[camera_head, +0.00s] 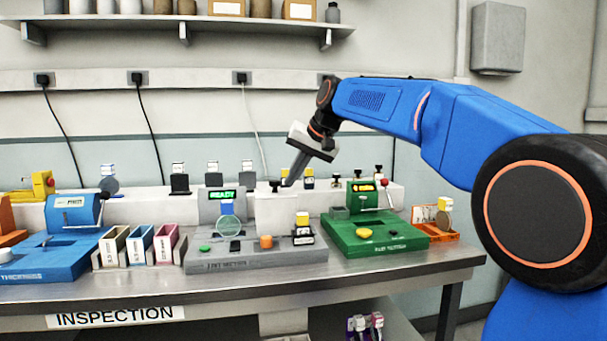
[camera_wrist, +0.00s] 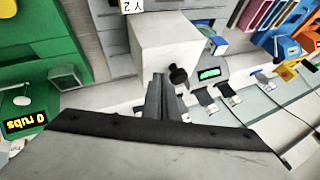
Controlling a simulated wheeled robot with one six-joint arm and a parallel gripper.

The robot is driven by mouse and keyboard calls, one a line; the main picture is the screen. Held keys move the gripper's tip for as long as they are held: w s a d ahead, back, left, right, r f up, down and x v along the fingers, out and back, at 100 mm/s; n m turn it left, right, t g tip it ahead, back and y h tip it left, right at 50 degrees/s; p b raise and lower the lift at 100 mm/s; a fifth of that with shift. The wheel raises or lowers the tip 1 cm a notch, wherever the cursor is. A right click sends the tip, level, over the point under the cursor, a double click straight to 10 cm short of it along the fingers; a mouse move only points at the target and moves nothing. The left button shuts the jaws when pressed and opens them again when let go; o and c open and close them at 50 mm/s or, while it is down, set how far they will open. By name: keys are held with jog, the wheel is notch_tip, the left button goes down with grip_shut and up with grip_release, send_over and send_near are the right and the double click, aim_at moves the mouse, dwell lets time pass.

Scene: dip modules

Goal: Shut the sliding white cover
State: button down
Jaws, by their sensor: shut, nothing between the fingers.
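The white cover (camera_head: 276,214) is a box with a black knob (camera_head: 275,185) on top, standing on the grey station (camera_head: 250,260) near its back. In the wrist view the white cover (camera_wrist: 165,42) is just beyond the fingertips, and the black knob (camera_wrist: 178,74) is right beside them. My gripper (camera_head: 290,181) points down and left, shut and empty, its tips close to the knob on its right side in the head view. It also shows in the wrist view (camera_wrist: 161,78). I cannot tell whether the fingers touch the knob or the cover.
A green station (camera_head: 375,238) stands to the right and a blue one (camera_head: 60,255) to the left. Small coloured boxes (camera_head: 140,246) stand between.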

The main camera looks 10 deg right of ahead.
jog(key=shift+w+a, duration=0.1)
jog(key=shift+a, duration=0.3)
jog(key=a, duration=1.4)
jog(key=shift+w, duration=0.25)
jog(key=shift+a, duration=0.15)
